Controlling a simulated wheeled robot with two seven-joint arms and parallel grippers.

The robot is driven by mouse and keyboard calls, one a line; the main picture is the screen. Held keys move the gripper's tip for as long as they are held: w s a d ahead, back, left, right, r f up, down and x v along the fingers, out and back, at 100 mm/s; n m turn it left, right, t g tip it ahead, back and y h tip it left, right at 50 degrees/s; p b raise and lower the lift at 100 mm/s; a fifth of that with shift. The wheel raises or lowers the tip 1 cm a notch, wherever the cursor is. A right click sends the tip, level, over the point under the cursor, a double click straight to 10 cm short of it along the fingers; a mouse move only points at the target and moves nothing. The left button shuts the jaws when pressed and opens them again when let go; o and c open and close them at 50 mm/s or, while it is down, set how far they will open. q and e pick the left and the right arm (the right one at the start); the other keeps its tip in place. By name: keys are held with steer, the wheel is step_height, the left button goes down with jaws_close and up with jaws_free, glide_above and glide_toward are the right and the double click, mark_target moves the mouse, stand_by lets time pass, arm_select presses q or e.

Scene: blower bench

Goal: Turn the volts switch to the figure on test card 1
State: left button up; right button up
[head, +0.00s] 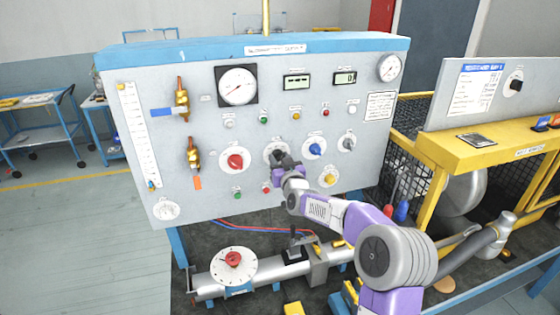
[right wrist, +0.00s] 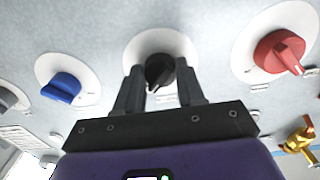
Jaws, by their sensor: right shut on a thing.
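A row of rotary switches sits on the grey panel: a red knob (head: 235,161), a black knob with a pale round dial (head: 274,149), a blue knob (head: 315,149) and a grey knob (head: 347,143). My right gripper (head: 280,172) is at the black knob, which it partly hides. In the right wrist view the two fingers stand either side of the black knob (right wrist: 160,72) and are shut on it. The labels are too small to read, so I cannot tell which switch is volts. A white card with a blue header (head: 472,88) hangs at the right; its figures are unreadable. My left gripper is out of view.
The panel also carries a round gauge (head: 238,86), two digital displays (head: 297,82), brass valves (head: 182,99) and small buttons. Below are a pipe (head: 275,276) and a white dial with a red knob (head: 233,264).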

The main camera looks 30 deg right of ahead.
steer(key=shift+n+b, duration=1.25)
steer(key=shift+n, duration=0.35)
steer(key=shift+n+b, duration=1.3)
steer(key=shift+n, duration=1.5)
steer(key=shift+d, duration=0.1)
steer(key=o, duration=1)
